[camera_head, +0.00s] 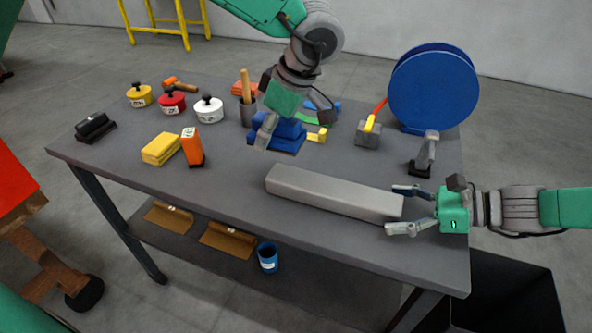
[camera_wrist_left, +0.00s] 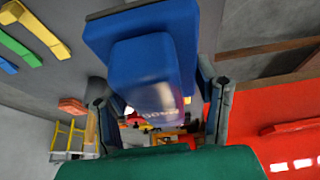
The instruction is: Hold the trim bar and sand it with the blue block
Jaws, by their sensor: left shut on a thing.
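The grey trim bar (camera_head: 330,192) lies flat along the front right of the table. My left gripper (camera_head: 294,124) comes in from the top and is shut on the blue block (camera_head: 288,131), behind the bar's left end. In the left wrist view the blue block (camera_wrist_left: 145,70) sits between the two fingers of my left gripper (camera_wrist_left: 160,105). I cannot tell whether the block touches the tabletop. My right gripper (camera_head: 408,209) is open at the bar's right end, with one finger on each side. Whether the fingers touch the bar is unclear.
A yellow block (camera_head: 160,149) and an orange box (camera_head: 192,147) stand left of the bar. Several lidded pots, a tool cup (camera_head: 247,111) and coloured strips lie farther back. A large blue disc (camera_head: 433,88) stands at the back right.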

